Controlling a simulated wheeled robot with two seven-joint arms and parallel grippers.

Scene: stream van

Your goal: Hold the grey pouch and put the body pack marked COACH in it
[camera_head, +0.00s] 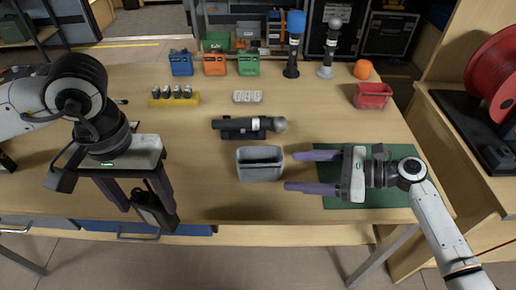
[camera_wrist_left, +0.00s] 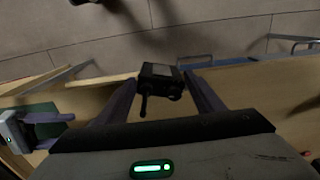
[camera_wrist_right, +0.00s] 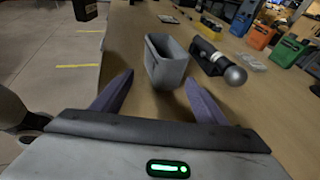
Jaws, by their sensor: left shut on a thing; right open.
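The grey pouch (camera_head: 260,163) stands on the table near its front edge, open side up. It also shows ahead of my right fingertips in the right wrist view (camera_wrist_right: 163,65). My right gripper (camera_head: 288,171) is open and empty, its fingers pointing left at the pouch, just right of it and apart from it. My left gripper (camera_head: 148,208) is shut on a black body pack (camera_head: 152,208), held at the table's front edge, left of the pouch. The pack shows between the fingertips in the left wrist view (camera_wrist_left: 160,80). I cannot read any marking on it.
A black microphone (camera_head: 245,126) lies in a cradle behind the pouch. A green mat (camera_head: 380,190) lies under my right gripper. A red bin (camera_head: 373,95), yellow battery rack (camera_head: 174,97), coloured boxes (camera_head: 214,64) and upright microphones (camera_head: 293,45) stand further back. The table left of the pouch is clear.

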